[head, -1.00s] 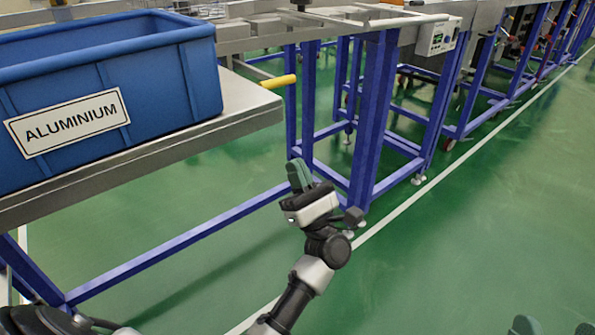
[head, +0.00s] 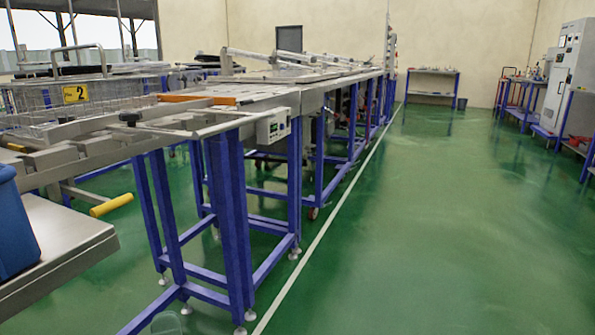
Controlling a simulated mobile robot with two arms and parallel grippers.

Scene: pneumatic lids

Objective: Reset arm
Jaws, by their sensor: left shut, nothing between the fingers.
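Only the green-grey fingertips of my left gripper (head: 166,323) show, at the bottom edge of the head view, left of centre. They are together with nothing between them, over the green floor in front of the blue legs of the line. The rest of my left arm is below the picture. My right gripper is out of view.
A steel conveyor line on blue legs (head: 232,215) runs away from the left. A steel table (head: 70,240) bears a blue bin (head: 12,225) at the left edge. A yellow handle (head: 111,205) sticks out nearby. The green floor (head: 430,230) is clear at right.

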